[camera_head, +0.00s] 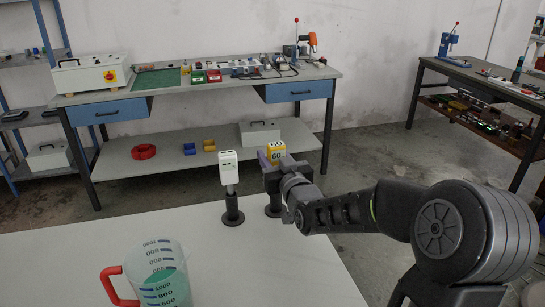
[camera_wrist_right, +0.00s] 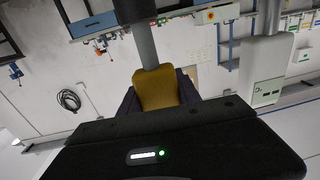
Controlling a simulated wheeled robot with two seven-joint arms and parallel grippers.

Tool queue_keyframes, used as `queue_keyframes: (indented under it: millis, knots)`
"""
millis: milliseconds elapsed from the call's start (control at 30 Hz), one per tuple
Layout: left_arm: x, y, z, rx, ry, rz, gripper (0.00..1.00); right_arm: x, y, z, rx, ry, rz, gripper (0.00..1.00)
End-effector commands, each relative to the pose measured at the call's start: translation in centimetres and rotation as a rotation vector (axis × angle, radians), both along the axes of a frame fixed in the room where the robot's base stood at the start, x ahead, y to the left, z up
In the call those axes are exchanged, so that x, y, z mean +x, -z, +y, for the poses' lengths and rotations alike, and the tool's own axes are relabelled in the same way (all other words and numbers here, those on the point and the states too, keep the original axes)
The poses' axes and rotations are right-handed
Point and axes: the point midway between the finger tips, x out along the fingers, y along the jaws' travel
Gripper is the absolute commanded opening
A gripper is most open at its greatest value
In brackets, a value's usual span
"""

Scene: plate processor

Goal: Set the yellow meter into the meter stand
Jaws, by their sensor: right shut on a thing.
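The yellow meter (camera_head: 276,149) is above the far edge of the white table, held by my right gripper (camera_head: 267,166). In the right wrist view the meter's yellow body (camera_wrist_right: 153,88) sits between the fingers, and its grey stem (camera_wrist_right: 147,50) runs toward a black part (camera_wrist_right: 135,10). In the head view a black stand (camera_head: 272,210) is directly below the gripper, partly hidden by it. I cannot tell whether the stem is seated in that stand. My left gripper is not in view.
A white meter (camera_head: 229,168) stands upright in another black stand (camera_head: 232,216) just left. It also shows in the right wrist view (camera_wrist_right: 266,70). A measuring jug (camera_head: 165,275) with red handle and green liquid is at front left. The white table (camera_head: 260,275) is clear at front right.

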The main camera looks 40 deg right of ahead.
Motion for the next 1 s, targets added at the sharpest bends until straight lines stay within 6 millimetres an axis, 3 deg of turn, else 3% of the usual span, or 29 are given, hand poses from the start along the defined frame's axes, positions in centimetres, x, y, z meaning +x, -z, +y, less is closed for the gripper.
queue_keyframes:
  millis: [100, 133, 400, 600, 933, 1000]
  knots:
    - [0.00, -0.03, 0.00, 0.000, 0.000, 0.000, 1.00, 0.00, -0.08, 0.00, 0.000, 0.000, -0.001, 0.00]
    - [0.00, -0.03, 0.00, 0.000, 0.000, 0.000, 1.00, 0.00, -0.08, 0.00, 0.000, 0.000, -0.001, 0.42]
    - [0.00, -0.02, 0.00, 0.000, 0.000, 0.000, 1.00, 0.00, -0.04, 0.01, 0.000, 0.000, -0.001, 0.64]
    - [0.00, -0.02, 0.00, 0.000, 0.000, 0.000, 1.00, 0.00, 0.01, 0.01, 0.000, 0.000, 0.001, 0.66]
    - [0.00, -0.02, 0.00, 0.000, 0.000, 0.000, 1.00, 0.00, 0.00, 0.01, 0.000, 0.000, 0.000, 0.93]
    - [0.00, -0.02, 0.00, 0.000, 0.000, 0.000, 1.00, 0.00, 0.00, 0.01, 0.000, 0.000, 0.000, 0.94]
